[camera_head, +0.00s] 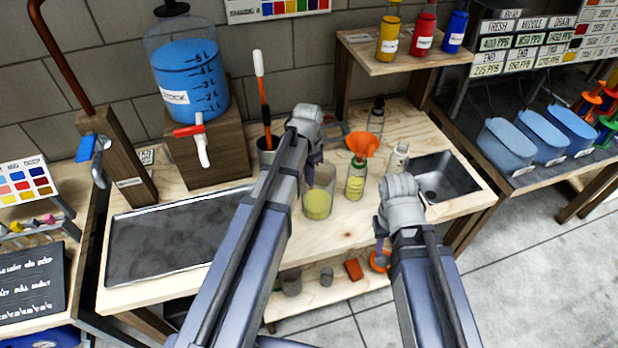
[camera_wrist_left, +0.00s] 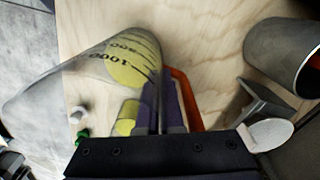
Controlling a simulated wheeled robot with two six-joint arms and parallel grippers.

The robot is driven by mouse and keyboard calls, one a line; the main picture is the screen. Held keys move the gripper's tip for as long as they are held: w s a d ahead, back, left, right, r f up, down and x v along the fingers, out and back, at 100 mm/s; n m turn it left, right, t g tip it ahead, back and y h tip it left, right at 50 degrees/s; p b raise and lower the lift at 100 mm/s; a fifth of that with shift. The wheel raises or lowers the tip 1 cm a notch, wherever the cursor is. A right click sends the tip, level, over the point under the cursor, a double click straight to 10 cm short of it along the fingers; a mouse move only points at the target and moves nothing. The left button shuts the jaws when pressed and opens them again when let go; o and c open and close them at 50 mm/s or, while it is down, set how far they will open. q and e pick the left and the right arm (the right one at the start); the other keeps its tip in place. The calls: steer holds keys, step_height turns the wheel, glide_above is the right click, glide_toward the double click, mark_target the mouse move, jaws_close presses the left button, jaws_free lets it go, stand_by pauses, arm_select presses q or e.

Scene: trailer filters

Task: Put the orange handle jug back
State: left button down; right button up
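The clear measuring jug (camera_head: 318,203) with yellow liquid sits at the middle of the wooden bench; whether it touches the bench is unclear. In the left wrist view, the jug (camera_wrist_left: 85,85) shows black graduations, and its orange handle (camera_wrist_left: 192,105) is right of the fingers. My left gripper (camera_head: 315,158) is at its rim; the left wrist view shows its fingers (camera_wrist_left: 166,105) close together at the jug wall beside the handle, seemingly pinching the wall. My right gripper (camera_head: 381,242) hangs in front of the bench, apart from the jug; its finger gap is not clear.
A bottle with an orange funnel (camera_head: 361,150) stands just right of the jug. A grey cup (camera_head: 268,152) with a tool is behind left. A metal tray (camera_head: 165,245) lies left; a sink (camera_head: 440,178) is right. A blue dispenser (camera_head: 190,80) stands at the back.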

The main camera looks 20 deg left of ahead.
arm_select(q)
steer(key=c, duration=1.1)
jaws_free()
steer(key=shift+r, duration=0.15)
step_height(320, 180, up, 12)
steer(key=p, duration=1.2)
steer(key=shift+a+p, duration=0.1)
steer(key=shift+p, duration=0.2)
steer(key=s+d+n, duration=0.1)
steer(key=s+d, duration=0.3)
steer(key=s, duration=0.1)
steer(key=s+d+n+y, duration=0.1)
steer(key=s+d, duration=0.4)
steer(key=s, duration=0.1)
steer(key=s+d, duration=0.4)
steer(key=s, duration=0.2)
steer(key=shift+d+n, duration=0.3)
steer(key=shift+n, duration=0.1)
steer(key=shift+w, duration=0.1)
